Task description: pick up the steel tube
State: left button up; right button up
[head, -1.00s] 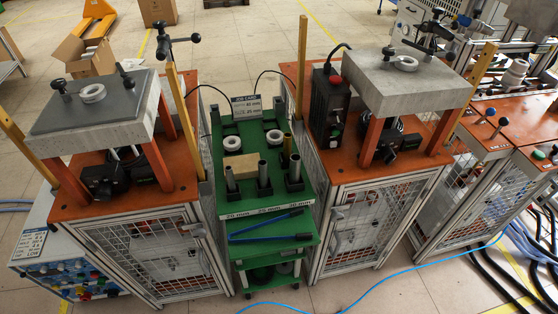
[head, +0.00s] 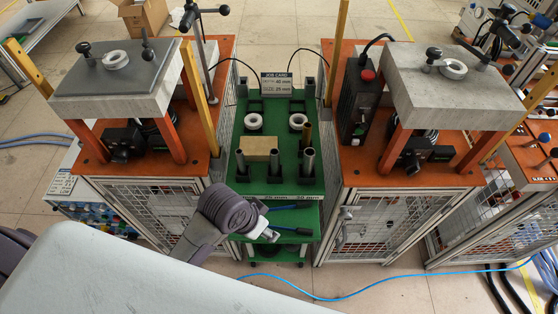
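Three upright steel tubes stand in dark holders along the front of the green cart top (head: 247,187): a left tube (head: 240,163), a middle tube (head: 274,162) and a right tube (head: 308,161). The front strip reads 25 mm and 30 mm below the middle and right tubes; my arm covers its left end. A job card (head: 276,84) at the back shows size 25 mm. My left gripper (head: 268,232) is in front of and below the tubes, apart from them. Its fingers are small and partly hidden by the wrist. My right gripper is not in view.
A brass tube (head: 307,133), a tan block (head: 261,147) and two white rings (head: 253,122) (head: 297,121) are on the cart. Blue-handled tool (head: 290,230) lies below. Orange-topped benches with yellow posts flank the cart closely. A blue cable crosses the floor.

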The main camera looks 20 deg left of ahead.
pick_arm(q)
jog(key=w+d+r+m, duration=0.3)
jog(key=w+d+r, duration=0.1)
jog(key=w, duration=0.1)
notch_tip(320, 180, up, 15)
jog(key=m+g+y, duration=0.3)
jog(key=m, duration=0.3)
send_over(275, 160)
jog(key=w, duration=0.2)
jog(key=f+p, duration=0.1)
jog(key=f, duration=0.7)
jog(key=s+f+p, duration=0.1)
jog(key=f, duration=0.3)
jog(key=shift+a+f+p, duration=0.3)
jog(key=shift+f+p, duration=0.05)
jog(key=shift+f, duration=0.5)
jog(key=shift+w, duration=0.1)
jog(key=shift+c, duration=0.2)
grip_shut()
